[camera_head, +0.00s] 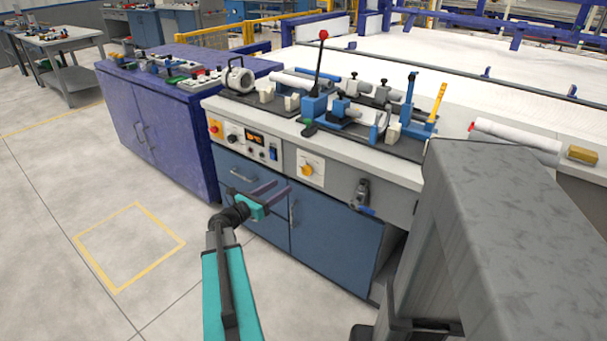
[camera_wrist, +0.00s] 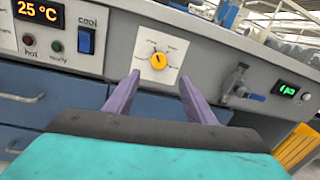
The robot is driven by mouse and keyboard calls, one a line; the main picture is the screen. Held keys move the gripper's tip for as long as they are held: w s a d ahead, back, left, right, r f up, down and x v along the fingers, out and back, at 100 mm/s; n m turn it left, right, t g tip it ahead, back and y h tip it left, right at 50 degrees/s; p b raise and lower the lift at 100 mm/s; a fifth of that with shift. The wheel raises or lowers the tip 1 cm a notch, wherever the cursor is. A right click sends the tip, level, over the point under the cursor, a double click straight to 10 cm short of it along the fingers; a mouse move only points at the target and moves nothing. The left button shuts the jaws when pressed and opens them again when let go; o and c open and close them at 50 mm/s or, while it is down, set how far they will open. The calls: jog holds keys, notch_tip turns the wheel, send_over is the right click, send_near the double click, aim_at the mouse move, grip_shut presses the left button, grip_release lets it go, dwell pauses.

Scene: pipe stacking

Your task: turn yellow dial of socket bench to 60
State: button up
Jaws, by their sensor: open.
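The yellow dial (camera_head: 307,170) sits on a white square plate on the front panel of the socket bench (camera_head: 345,182). In the wrist view the yellow dial (camera_wrist: 158,61) is centred between and beyond my fingertips, with small scale marks around it that are too small to read. My gripper (camera_head: 271,191) is open and empty, in front of the bench and apart from the dial. In the wrist view its two purple fingers (camera_wrist: 158,80) point at the panel, one on each side of the dial plate's lower part.
Left of the dial are an orange display (camera_wrist: 40,12) reading 25 °C and a blue switch (camera_wrist: 86,40). Right of it a grey valve (camera_wrist: 236,82) with a blue handle sticks out, beside a green display (camera_wrist: 287,90). Blue cabinet doors (camera_head: 335,238) lie below. Open floor lies left.

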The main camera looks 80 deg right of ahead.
aim_at(305, 172)
jog(key=x, duration=1.3)
jog(key=shift+s+d, duration=0.25)
jog(key=shift+d, duration=0.1)
jog(key=c, duration=1)
jog(key=shift+s+d, duration=0.1)
jog(key=shift+d, duration=0.2)
jog(key=shift+a+f+b, duration=0.15)
jog(key=shift+a+b, duration=0.15)
jog(key=shift+a, duration=0.05)
